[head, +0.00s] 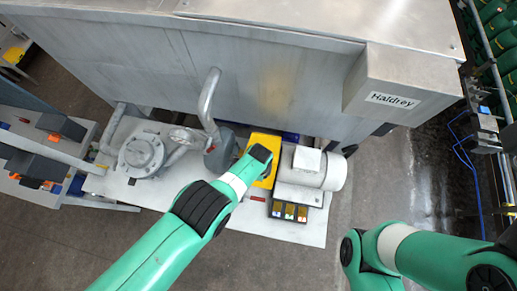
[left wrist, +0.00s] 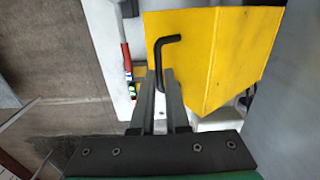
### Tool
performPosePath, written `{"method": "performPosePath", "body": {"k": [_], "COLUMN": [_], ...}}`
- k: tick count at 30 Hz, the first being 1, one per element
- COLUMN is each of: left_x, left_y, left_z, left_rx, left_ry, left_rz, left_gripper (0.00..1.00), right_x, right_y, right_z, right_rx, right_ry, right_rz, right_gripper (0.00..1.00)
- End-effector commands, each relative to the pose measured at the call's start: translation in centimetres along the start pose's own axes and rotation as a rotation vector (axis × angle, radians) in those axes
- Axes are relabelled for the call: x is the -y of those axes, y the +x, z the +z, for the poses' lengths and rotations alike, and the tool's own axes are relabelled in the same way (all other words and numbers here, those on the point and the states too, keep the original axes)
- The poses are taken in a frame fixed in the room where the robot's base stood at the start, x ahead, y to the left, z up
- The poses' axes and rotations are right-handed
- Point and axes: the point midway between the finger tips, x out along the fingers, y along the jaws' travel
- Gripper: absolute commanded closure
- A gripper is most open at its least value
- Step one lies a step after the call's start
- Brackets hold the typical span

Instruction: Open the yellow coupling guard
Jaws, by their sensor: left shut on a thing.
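The yellow coupling guard (head: 266,141) sits on a pale base plate between a grey pump and a white motor, partly hidden by my left wrist in the head view. In the left wrist view the guard (left wrist: 222,45) fills the upper middle, with bent faces and a black L-shaped handle (left wrist: 167,41) on it. My left gripper (left wrist: 159,76) has its two fingers on either side of the handle's straight part, shut on it. Its fingers are hidden in the head view. The guard looks in place over the coupling. My right arm shows at the lower right, but its gripper is not in view.
The grey pump (head: 141,152) with pipes stands left of the guard, the white motor (head: 316,168) right of it. A small control box (head: 289,211) is in front of the motor. A large metal cabinet (head: 270,75) rises behind. The floor in front is free.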

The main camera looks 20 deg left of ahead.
Motion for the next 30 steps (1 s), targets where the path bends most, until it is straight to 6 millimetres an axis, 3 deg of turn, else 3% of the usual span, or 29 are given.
{"method": "performPosePath", "body": {"k": [1, 4, 5, 6, 9, 10, 22, 26, 30], "left_x": [1.6, 1.6, 1.6, 1.7, 1.6, 1.6, 1.2, 0.5, -0.7], "left_y": [-0.6, -0.6, -0.6, -0.6, -0.6, -0.6, -0.1, 1.4, 4.2], "left_z": [-0.1, -0.1, -0.1, -0.1, -0.1, -0.1, -0.2, -0.2, -0.2], "left_rx": [-0.01, -0.01, -0.01, -0.01, -0.01, -0.01, -0.009, -0.009, -0.009], "left_ry": [-0.002, -0.002, -0.002, -0.002, -0.002, -0.001, 0.0, 0.001, 0.002], "left_rz": [-0.046, -0.046, -0.046, -0.047, -0.046, -0.046, -0.042, -0.041, -0.039], "left_gripper": [1.0, 1.0, 0.85, 0.78, 0.6, 0.58, 0.58, 0.58, 0.58], "right_x": [0.0, 0.0, 0.0, 0.0, 0.0, 0.0, 0.0, 0.0, 0.0], "right_y": [0.0, -0.1, -0.1, -0.1, 0.0, -0.1, -0.2, -0.5, -1.5], "right_z": [0.0, 0.0, 0.1, 0.1, 0.0, 0.1, 0.1, 0.5, 1.4], "right_rx": [0.0, 0.0, 0.0, 0.0, 0.0, 0.0, 0.0, 0.0, 0.0], "right_ry": [0.0, 0.0, 0.0, 0.0, 0.0, 0.0, 0.0, 0.0, 0.0], "right_rz": [0.0, 0.0, 0.0, 0.0, 0.0, 0.0, 0.0, 0.0, 0.0], "right_gripper": [0.5, 0.5, 0.5, 0.5, 0.5, 0.5, 0.5, 0.5, 0.5]}}
